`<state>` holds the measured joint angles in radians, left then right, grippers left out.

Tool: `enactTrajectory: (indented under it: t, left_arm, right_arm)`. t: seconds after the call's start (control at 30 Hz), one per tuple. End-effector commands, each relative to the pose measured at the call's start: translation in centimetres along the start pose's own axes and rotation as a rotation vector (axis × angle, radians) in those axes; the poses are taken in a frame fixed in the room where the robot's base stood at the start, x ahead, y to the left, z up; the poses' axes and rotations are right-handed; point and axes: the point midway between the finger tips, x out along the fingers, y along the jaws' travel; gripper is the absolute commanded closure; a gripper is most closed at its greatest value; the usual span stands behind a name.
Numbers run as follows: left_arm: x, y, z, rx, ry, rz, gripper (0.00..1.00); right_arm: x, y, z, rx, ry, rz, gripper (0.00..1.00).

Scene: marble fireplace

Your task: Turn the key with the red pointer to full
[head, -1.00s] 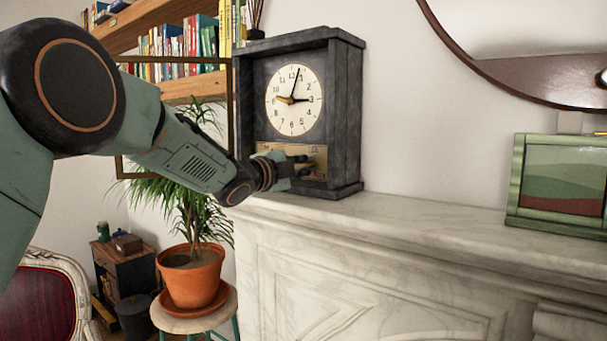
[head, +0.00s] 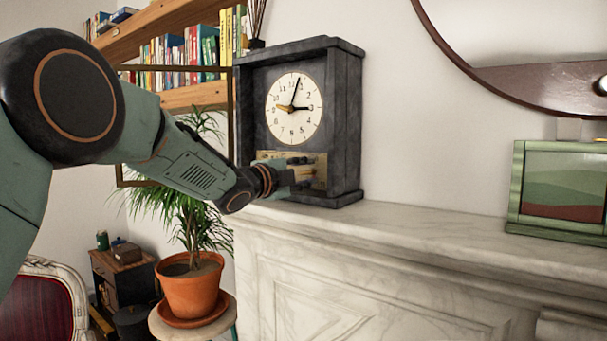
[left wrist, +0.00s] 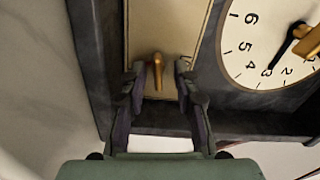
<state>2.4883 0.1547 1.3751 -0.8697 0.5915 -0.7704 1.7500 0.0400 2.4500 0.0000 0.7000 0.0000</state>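A dark stone clock (head: 345,130) stands on the mantel, its white dial (head: 294,108) above a brass panel (head: 318,168). In the left wrist view the panel (left wrist: 185,22) carries a small brass key (left wrist: 157,70), seen turned on its side. My left gripper (head: 303,178) is in front of the panel and covers part of it. In the wrist view the fingers (left wrist: 158,72) are apart, one on each side of the key, with a gap to each. I cannot make out a red pointer or the panel's markings. My right gripper is not in view.
The marble mantel (head: 420,225) is clear between the clock and a green framed picture (head: 562,185) at right. A round mirror frame (head: 490,75) hangs above. A potted plant (head: 192,290) on a stool stands below left; bookshelves (head: 185,95) are behind my arm.

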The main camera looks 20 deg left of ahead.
Motion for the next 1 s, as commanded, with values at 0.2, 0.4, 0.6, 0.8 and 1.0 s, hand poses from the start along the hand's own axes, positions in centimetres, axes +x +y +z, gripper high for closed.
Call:
enactTrajectory:
  t: [0.2,0.4,0.6,0.8,1.0]
  left_arm:
    - [0.0,0.1,0.0,-0.001,-0.001,0.002,0.69]
    - [-1.0,0.1,0.1,-0.003,-0.002,0.003,0.69]
    - [-3.9,0.0,0.1,-0.005,-0.002,0.002,0.69]
    - [-7.3,0.0,0.1,-0.005,-0.002,0.0,0.69]
    - [-10.2,0.0,0.1,-0.005,-0.002,0.001,0.69]
  right_arm:
    - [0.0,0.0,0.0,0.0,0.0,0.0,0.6]
    - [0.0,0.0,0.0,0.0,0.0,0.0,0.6]
    - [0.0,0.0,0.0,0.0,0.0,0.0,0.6]
    - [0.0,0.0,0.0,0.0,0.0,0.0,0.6]
    - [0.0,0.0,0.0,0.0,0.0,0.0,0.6]
